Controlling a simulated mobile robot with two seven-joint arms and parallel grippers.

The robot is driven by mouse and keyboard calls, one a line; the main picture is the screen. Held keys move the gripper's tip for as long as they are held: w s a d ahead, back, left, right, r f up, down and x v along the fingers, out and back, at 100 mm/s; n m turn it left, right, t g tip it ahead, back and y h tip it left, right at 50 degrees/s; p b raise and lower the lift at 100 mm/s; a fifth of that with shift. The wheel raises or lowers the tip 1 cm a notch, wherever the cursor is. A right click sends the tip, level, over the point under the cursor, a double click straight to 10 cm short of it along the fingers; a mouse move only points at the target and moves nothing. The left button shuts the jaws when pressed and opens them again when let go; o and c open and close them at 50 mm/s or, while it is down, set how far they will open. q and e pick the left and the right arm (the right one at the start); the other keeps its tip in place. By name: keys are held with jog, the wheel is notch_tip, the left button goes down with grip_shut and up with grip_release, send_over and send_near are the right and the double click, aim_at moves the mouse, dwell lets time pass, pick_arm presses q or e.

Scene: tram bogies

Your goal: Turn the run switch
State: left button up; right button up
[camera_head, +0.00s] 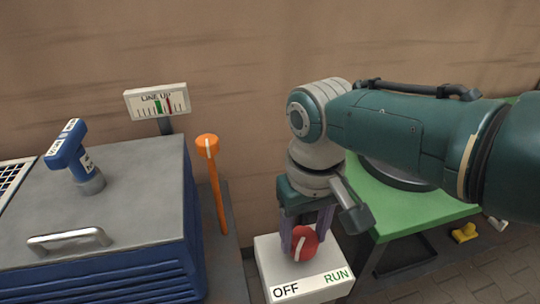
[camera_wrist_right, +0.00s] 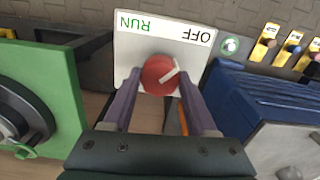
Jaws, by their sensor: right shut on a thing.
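The run switch is a red round knob (camera_head: 304,244) with a white pointer stripe, on top of a white box (camera_head: 330,286) lettered OFF at left and RUN at right. My right gripper (camera_head: 304,232) comes down from above, with its two purple fingers on either side of the knob, shut on it. In the right wrist view the knob (camera_wrist_right: 160,75) sits between the fingertips (camera_wrist_right: 160,78). There its white stripe slants toward the upper right, on the OFF side. The lettering appears upside down in that view. My left gripper is not in view.
A blue cabinet (camera_head: 110,215) with a metal handle and blue tool stands at left. A green table (camera_head: 420,208) is at right, below my right arm.

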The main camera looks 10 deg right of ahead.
aim_at(304, 237)
jog(key=shift+r, duration=0.1)
jog(key=o, duration=1.4)
jog(key=shift+c, duration=0.2)
jog(key=shift+r+p, duration=0.35)
notch_tip(304, 237, up, 9)
jog(key=p, duration=0.4)
